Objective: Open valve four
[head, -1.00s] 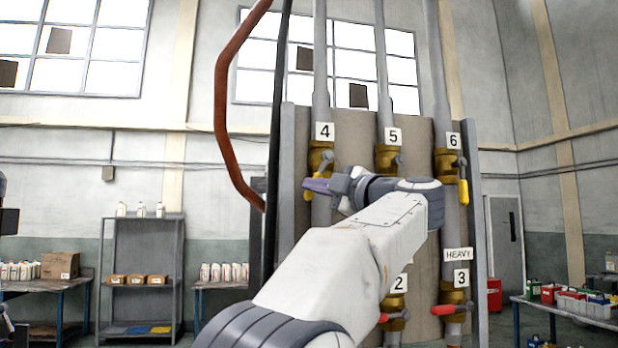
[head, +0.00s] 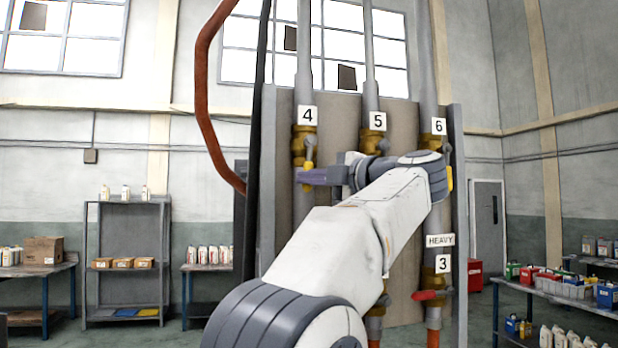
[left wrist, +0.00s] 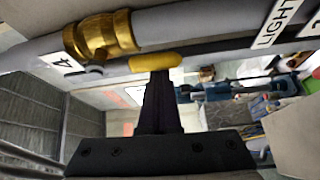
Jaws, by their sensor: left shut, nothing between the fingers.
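Valve four (head: 304,139) is a brass valve on the left upright pipe, below the number 4 label (head: 307,115). Its yellow lever (left wrist: 156,62) shows in the left wrist view, lying nearly along the pipe and away from the label. The brass body (left wrist: 100,35) is also there. My left gripper (head: 304,176) is shut and empty, just below the valve body in the head view. In the left wrist view its fingertips (left wrist: 160,75) are right at the lever's underside; I cannot tell whether they touch. My right gripper is not in view.
Valve five (head: 371,141) and valve six (head: 441,160) stand to the right, partly behind my arm. Valve three (head: 437,280) has a red lever (head: 425,295) pointing left. A brown-red pipe (head: 201,100) bends down left of the panel. Shelves and tables stand farther back.

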